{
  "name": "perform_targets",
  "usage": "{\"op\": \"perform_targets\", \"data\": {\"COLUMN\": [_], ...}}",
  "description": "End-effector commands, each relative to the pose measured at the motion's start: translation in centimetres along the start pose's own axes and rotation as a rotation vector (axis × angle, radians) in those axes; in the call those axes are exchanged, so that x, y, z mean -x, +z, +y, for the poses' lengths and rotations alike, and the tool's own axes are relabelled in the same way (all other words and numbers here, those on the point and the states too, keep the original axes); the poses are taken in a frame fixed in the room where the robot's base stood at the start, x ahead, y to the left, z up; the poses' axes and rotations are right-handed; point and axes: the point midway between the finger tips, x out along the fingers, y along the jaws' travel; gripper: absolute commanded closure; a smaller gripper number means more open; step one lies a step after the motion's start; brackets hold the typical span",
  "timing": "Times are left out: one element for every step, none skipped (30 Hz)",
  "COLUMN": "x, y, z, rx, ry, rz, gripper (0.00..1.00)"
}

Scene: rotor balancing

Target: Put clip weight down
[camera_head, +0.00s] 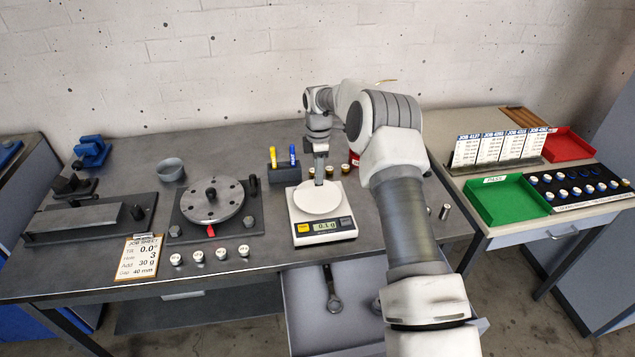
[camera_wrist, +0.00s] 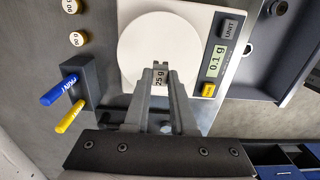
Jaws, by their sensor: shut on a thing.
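In the wrist view my gripper (camera_wrist: 161,92) is shut on a small grey clip weight (camera_wrist: 161,77) marked 25 g. The weight is over the round white pan of the digital scale (camera_wrist: 192,20). In the head view my gripper (camera_head: 319,178) points down above the far part of the pan of the scale (camera_head: 322,228). The scale's display reads 0.1 g in both views. I cannot tell whether the weight touches the pan. In the head view the weight is too small to make out.
A pen holder (camera_head: 285,174) stands left of the scale. Further left is a round rotor disc (camera_head: 212,200) with several white-topped weights (camera_head: 222,254) before it. A job sheet (camera_head: 139,257) lies near the front edge. An open drawer (camera_head: 305,310) with a wrench sits below the scale.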

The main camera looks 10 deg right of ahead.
Motion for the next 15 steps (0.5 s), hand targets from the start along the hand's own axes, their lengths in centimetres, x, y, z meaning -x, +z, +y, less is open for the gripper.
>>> {"op": "perform_targets", "data": {"x": [-0.1, -0.2, -0.5, -0.7, -1.1, -1.6, -2.1, -2.6, -3.2, -3.6, -3.9, -4.1, -4.2, -4.2, -4.2], "y": [-0.2, -0.3, -0.3, -0.3, -0.3, -0.3, -0.3, -0.3, -0.3, -0.3, -0.3, -0.3, -0.3, -0.3, -0.3], "z": [0.1, 0.1, 0.1, 0.0, 0.0, 0.0, 0.0, 0.0, 0.0, 0.0, 0.0, 0.0, 0.1, 0.1, 0.1], "rx": [0.0, 0.0, 0.0, -0.001, -0.001, -0.001, -0.001, -0.001, -0.001, -0.001, -0.001, -0.001, -0.001, -0.001, -0.001], "ry": [0.0, 0.0, 0.0, -0.001, -0.001, -0.002, -0.003, -0.003, -0.002, -0.002, -0.002, 0.0, 0.0, 0.001, 0.001], "rz": [-0.001, -0.001, 0.0, 0.0, 0.0, 0.0, 0.0, 0.0, 0.0, 0.001, 0.0, 0.0, 0.0, 0.0, 0.0], "gripper": [1.0, 1.0, 1.0, 1.0, 1.0, 1.0, 1.0, 1.0, 1.0, 1.0, 1.0, 1.0, 1.0, 1.0, 1.0]}}
